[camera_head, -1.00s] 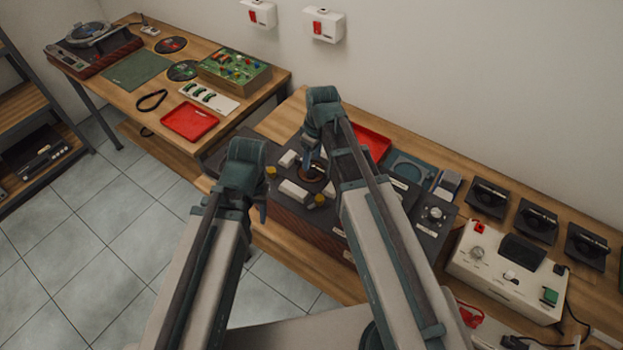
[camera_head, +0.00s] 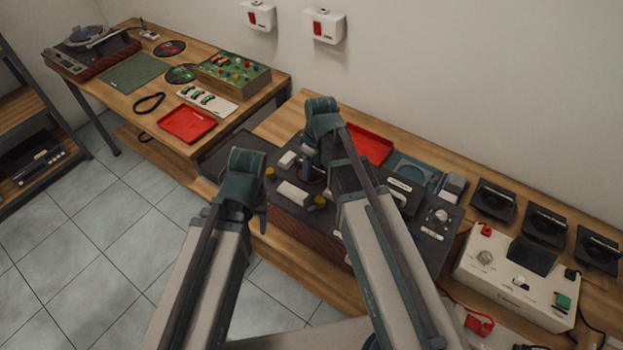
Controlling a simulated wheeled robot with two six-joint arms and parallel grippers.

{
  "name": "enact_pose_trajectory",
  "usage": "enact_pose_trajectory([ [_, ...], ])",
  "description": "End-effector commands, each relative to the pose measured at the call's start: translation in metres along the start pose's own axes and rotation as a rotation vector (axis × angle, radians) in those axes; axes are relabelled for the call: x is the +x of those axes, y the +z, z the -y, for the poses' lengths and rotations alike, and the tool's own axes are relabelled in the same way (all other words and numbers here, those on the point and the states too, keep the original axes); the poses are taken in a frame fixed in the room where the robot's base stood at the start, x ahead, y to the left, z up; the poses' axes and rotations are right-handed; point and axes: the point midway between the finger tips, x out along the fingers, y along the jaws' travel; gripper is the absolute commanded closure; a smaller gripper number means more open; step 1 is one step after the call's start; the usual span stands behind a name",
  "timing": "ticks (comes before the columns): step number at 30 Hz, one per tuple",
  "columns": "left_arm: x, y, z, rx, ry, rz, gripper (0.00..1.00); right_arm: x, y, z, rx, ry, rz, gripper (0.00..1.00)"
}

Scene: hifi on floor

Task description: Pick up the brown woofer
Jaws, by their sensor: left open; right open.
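A dark bench unit (camera_head: 330,218) with reddish-brown sides stands on the near wooden table. A round opening with a brownish rim (camera_head: 318,181) is in its top; this may be the brown woofer, but my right gripper hides most of it. My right gripper (camera_head: 310,162) is open and points down over that round part; I cannot tell whether it touches it. My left gripper (camera_head: 263,218) is open and hangs beside the unit's left front edge, apart from the round part. Its fingers are mostly hidden by my arm.
White blocks (camera_head: 292,194) and yellow knobs (camera_head: 320,202) sit on the unit. A red tray (camera_head: 370,143) lies behind it. Several black speaker-like units (camera_head: 493,199) and a white tester (camera_head: 513,275) stand right. A second table (camera_head: 160,92) is at the far left.

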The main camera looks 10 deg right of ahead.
Motion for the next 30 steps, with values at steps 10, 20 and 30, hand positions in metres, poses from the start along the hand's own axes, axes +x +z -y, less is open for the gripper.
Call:
enact_pose_trajectory([
  [10, 0.0023, -0.0001, -0.0002, 0.000, 0.000, 0.000, 0.50, 0.0023, 0.0003, 0.0000, 0.000, 0.000, 0.000, 0.45],
  [20, 0.0023, -0.0001, -0.0002, 0.000, 0.000, 0.000, 0.50, 0.0023, 0.0003, 0.0000, 0.000, 0.000, 0.000, 0.92],
  [30, 0.0023, -0.0001, -0.0002, 0.000, 0.000, 0.000, 0.50, 0.0023, 0.0003, -0.0001, 0.000, 0.000, 0.000, 1.00],
])
